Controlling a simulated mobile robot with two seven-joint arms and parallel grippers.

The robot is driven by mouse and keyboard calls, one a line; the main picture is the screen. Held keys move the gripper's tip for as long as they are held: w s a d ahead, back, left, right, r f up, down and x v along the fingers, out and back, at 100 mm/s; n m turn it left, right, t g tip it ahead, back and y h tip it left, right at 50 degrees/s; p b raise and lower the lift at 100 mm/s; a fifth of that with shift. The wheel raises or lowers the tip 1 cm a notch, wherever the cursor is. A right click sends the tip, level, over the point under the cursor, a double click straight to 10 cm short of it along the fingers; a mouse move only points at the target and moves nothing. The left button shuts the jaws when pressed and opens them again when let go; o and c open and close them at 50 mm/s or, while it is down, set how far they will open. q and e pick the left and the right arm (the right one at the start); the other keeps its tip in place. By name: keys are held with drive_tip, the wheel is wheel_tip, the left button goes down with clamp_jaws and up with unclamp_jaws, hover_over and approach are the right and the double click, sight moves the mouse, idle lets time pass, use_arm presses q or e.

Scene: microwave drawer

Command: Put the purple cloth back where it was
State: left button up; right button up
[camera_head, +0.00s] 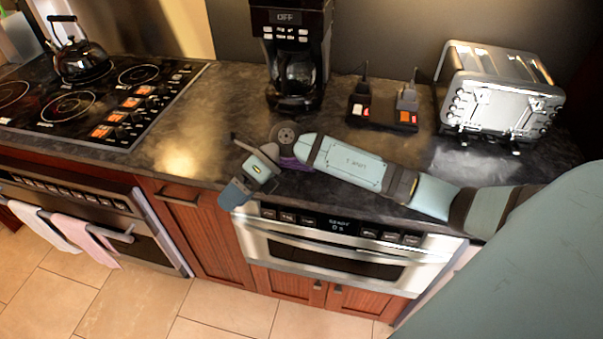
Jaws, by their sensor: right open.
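A small patch of purple, likely the purple cloth (291,163), shows on the dark countertop beside and partly behind my right wrist. Most of it is hidden by the wrist, so I cannot tell its shape or whether the gripper touches it. My right gripper (240,166) is over the front part of the counter, left of the purple patch, with its fingers apart. I see nothing between them. My left gripper is not in view.
A coffee maker (297,50), a black holder (383,114) and a silver toaster (500,93) stand along the back. A kettle (80,55) sits on the stove (100,92) at left. The microwave drawer (340,254) below is closed. White and pink towels (84,240) hang on the oven.

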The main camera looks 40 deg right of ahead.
drive_tip(key=s+a+r+m+t+y, duration=0.1)
drive_tip(key=s+a+m+t+y, duration=0.2)
drive_tip(key=a+m+t+y, duration=0.35)
drive_tip(key=s+d+f+m+t+h, duration=0.1)
drive_tip(key=s+d+f+m+h, duration=0.2)
drive_tip(key=m, duration=0.8)
drive_tip(key=s+d+f+m+t+h, duration=0.2)
drive_tip(key=s+f+m+h, duration=0.5)
drive_tip(key=f+m, duration=0.4)
drive_tip(key=s+d+f+m+t+h, duration=0.2)
drive_tip(key=s+d+f+m+h, duration=0.3)
drive_tip(key=f+m, duration=0.3)
drive_tip(key=s+m, duration=0.1)
drive_tip(key=m, duration=0.2)
drive_tip(key=shift+m+h, duration=0.25)
wheel_tip(320, 180, up, 10)
drive_tip(key=p, duration=1)
drive_tip(key=shift+d, duration=0.15)
drive_tip(key=shift+f+t, duration=0.1)
drive_tip(key=shift+t, duration=0.15)
